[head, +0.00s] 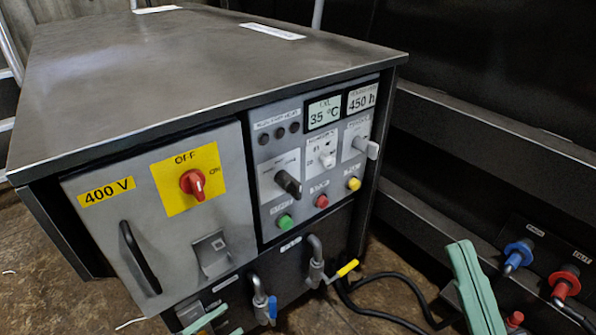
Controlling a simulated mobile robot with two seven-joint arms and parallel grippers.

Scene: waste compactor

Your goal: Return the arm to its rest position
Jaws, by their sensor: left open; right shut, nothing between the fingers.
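My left gripper (219,325) shows only at the bottom edge, as pale green fingertips standing a little apart. It is open with nothing visible between the fingers, in front of the lower part of the control cabinet (150,235). My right gripper (476,288) rises from the bottom edge at the right. Its green fingers are together, shut and empty, to the right of the cabinet and apart from its front panel. Most of both arms is out of view.
The cabinet has a red OFF switch (192,183), a black door handle (139,257), and pipe valves with yellow (347,268) and blue (272,306) handles. A black hose (385,277) runs along the floor. Blue (518,253) and red (564,284) connectors sit at right.

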